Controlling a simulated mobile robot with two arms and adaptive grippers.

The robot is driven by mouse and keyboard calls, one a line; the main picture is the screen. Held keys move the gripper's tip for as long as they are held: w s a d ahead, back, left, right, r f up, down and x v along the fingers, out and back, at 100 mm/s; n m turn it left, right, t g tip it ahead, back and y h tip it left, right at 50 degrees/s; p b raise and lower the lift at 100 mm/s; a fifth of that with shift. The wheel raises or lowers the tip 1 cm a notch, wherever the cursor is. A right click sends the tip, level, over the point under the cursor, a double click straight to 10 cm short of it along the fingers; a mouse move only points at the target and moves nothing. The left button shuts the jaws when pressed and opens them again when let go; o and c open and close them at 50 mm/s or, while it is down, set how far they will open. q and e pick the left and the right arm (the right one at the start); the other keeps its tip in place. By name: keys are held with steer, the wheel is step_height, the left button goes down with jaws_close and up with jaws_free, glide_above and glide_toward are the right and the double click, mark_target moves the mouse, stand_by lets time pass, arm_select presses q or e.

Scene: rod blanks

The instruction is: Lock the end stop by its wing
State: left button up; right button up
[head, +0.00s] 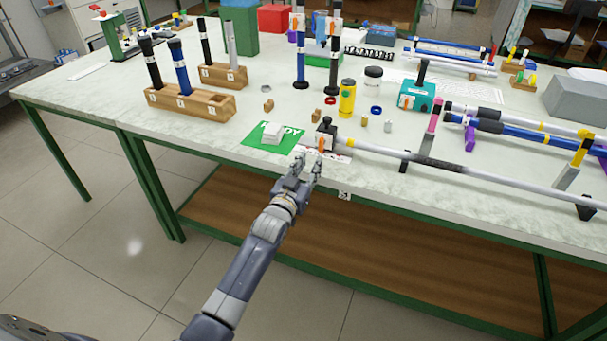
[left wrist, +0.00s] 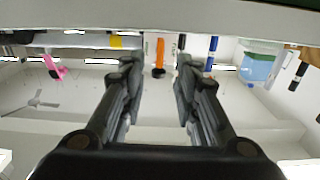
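The end stop (head: 327,127) is a dark block with a small orange wing (head: 321,143), at the left end of a long white rod (head: 390,152) near the table's front edge. My left gripper (head: 303,162) is just in front of the wing, at the table edge. In the left wrist view its two fingers (left wrist: 158,88) stand apart with a gap between them. The orange wing (left wrist: 160,50) shows upright past the fingertips, in line with the gap. I see no contact with it. My right gripper is out of view.
A yellow cylinder (head: 347,98) and a teal block (head: 416,97) stand behind. Dark supports (head: 405,161) sit along the rod. Wooden holders (head: 190,103) stand left.

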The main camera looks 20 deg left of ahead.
arm_select(q)
steer(key=shift+s+a, duration=0.1)
steer(key=shift+s, duration=1.65)
steer(key=s+f+g, duration=0.3)
steer(key=s+f, duration=0.3)
steer(key=f, duration=0.5)
steer(key=s+d+f+g+p, duration=0.1)
steer(key=s+f+g, duration=0.35)
steer(key=f, duration=0.75)
steer(key=s+f+g, duration=0.1)
steer(key=s+f, duration=0.7)
steer(key=f, duration=0.3)
steer(key=s+f+g, duration=0.2)
steer(key=s+f, duration=0.4)
steer(key=s, duration=0.7)
steer(key=s+a+f+m+g+p, duration=0.1)
steer(key=s+f+g, duration=0.2)
steer(key=s, duration=1)
steer(key=s+f+g, duration=0.3)
steer(key=s+f, duration=0.5)
steer(key=s, duration=0.5)
steer(key=shift+s+a+f+m+y, duration=0.3)
steer(key=shift+s+f+m, duration=0.1)
